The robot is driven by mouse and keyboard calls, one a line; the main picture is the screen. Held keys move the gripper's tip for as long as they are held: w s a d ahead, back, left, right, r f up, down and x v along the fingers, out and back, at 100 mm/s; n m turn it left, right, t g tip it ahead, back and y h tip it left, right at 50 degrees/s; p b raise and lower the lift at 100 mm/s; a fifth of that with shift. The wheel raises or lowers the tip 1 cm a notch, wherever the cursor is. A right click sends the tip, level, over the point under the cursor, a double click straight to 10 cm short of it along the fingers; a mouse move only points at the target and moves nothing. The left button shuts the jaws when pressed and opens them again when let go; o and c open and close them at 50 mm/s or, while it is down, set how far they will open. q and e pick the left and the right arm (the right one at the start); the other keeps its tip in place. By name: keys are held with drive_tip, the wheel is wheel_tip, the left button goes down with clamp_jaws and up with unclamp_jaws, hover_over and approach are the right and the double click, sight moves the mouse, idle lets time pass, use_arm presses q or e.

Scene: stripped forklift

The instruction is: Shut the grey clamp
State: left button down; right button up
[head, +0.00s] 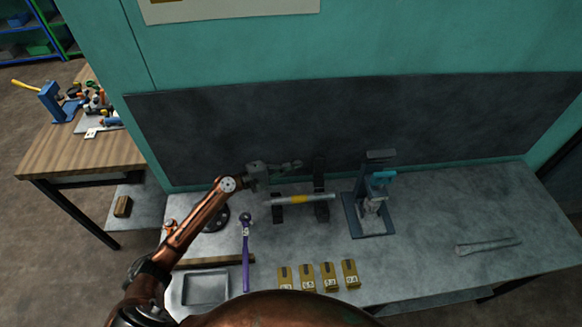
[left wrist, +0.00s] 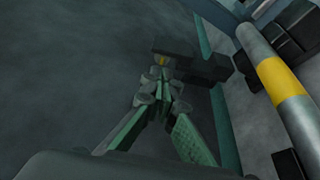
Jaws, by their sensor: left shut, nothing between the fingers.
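The clamp is a dark grey block with an upright arm (head: 319,172), which stands raised, so the clamp is open. A grey bar with a yellow band (head: 298,199) lies across it and a second dark block (head: 278,213). My left gripper (head: 297,164) is shut and empty, above the bar and just left of the raised arm. In the left wrist view, its green fingers (left wrist: 160,90) meet at the tips in front of a dark part (left wrist: 195,66), apparently the clamp arm. I cannot tell whether they touch. The banded bar (left wrist: 283,85) runs at the right.
A blue-framed press (head: 370,212) stands right of the clamp. A long metal tool (head: 488,245) lies far right. A dark wall panel (head: 420,120) stands close behind.

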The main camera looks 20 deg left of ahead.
sight(318, 169)
use_arm(q)
drive_tip(key=shift+x, duration=2.75)
use_arm(e)
drive_tip(key=shift+s+d+r, duration=0.15)
drive_tip(key=shift+s+r, duration=0.05)
drive_tip(key=shift+s, duration=0.05)
